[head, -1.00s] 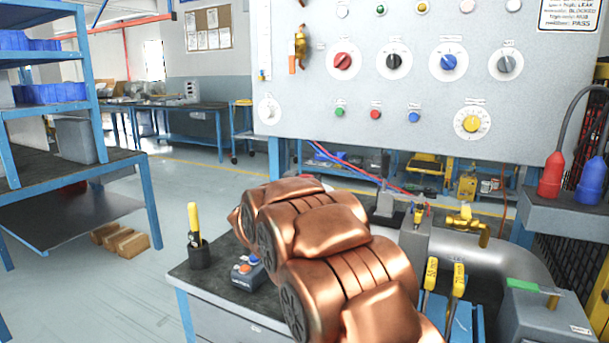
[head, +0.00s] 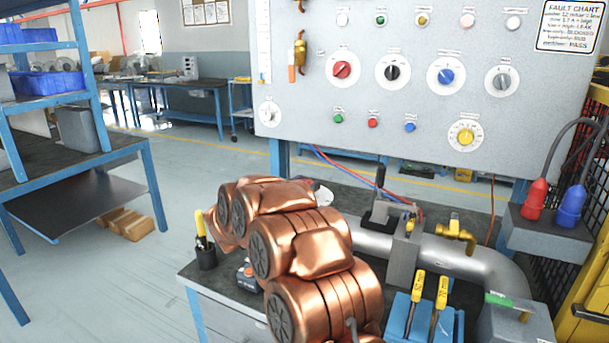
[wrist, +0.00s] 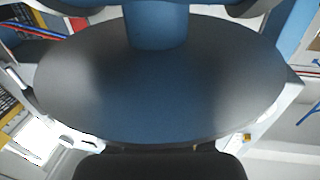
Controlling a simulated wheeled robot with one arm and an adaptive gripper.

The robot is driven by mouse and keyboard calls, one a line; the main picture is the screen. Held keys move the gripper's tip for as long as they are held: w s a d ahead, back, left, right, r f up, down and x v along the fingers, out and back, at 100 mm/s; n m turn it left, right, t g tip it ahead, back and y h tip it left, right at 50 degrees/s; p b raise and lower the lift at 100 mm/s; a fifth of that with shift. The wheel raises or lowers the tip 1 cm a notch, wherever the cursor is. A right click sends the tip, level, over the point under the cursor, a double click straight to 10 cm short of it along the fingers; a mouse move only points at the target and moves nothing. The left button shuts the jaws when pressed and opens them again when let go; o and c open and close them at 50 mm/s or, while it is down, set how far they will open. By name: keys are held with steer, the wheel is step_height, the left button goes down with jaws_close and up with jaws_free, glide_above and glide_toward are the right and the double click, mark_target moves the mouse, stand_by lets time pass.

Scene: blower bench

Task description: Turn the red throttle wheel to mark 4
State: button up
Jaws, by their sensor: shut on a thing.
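I cannot make out a red throttle wheel for certain in either view. A red knob (head: 342,69) sits on a white dial on the grey panel. My copper-coloured arm reaches over the bench in the head view and hides its own end and part of the bench behind it. In the wrist view a large dark, glossy round thing (wrist: 100,90) fills the middle, with a blue post-like part (wrist: 156,24) at its top. Dark parts of my gripper (wrist: 160,165) show at the lower edge, close against it. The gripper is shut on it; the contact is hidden.
The panel (head: 300,140) also carries black, blue, grey and yellow knobs. A grey pipe (head: 470,262) with a brass valve (head: 455,230) runs along the bench. Yellow-handled tools (head: 440,290) stand in a blue holder to the right of my arm. A blue shelf (head: 150,175) stands left.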

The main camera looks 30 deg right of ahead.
steer(key=shift+w+a+r+m+g+p, duration=0.1)
steer(key=shift+r+m+g+p, duration=0.2)
steer(key=shift+g+p, duration=0.25)
steer(key=shift+f+g, duration=0.25)
steer(key=o, duration=1.2)
steer(key=shift+c, duration=0.2)
steer(key=v, duration=1.2)
steer(key=shift+f, duration=0.25)
